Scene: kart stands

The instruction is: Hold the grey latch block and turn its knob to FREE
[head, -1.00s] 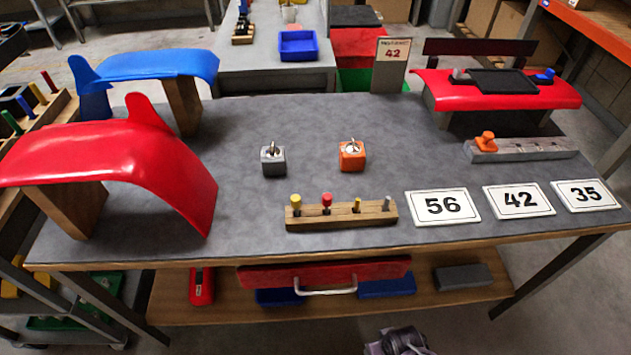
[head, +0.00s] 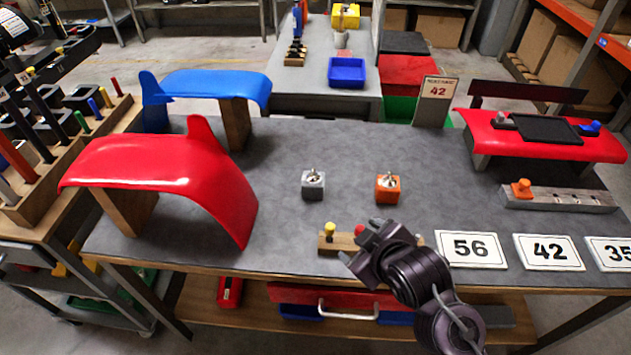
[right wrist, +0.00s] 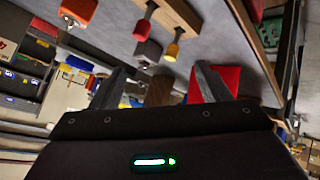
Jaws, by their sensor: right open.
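The grey latch block (head: 313,186) stands upright on the grey table, left of centre, with a small metallic knob (head: 313,173) on top. The knob's setting is too small to read. The block also shows in the right wrist view (right wrist: 147,52), beyond my fingers. My right gripper (head: 358,243) is open and empty above the table's front part, over the wooden peg rack, in front of and to the right of the grey block. It is apart from the block. My left gripper is not in view.
An orange block (head: 388,189) with a similar knob stands to the right of the grey one. The wooden peg rack (head: 328,243) is partly hidden by my right gripper. A red curved panel (head: 160,160) stands at left. Number cards (head: 470,248) lie at right.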

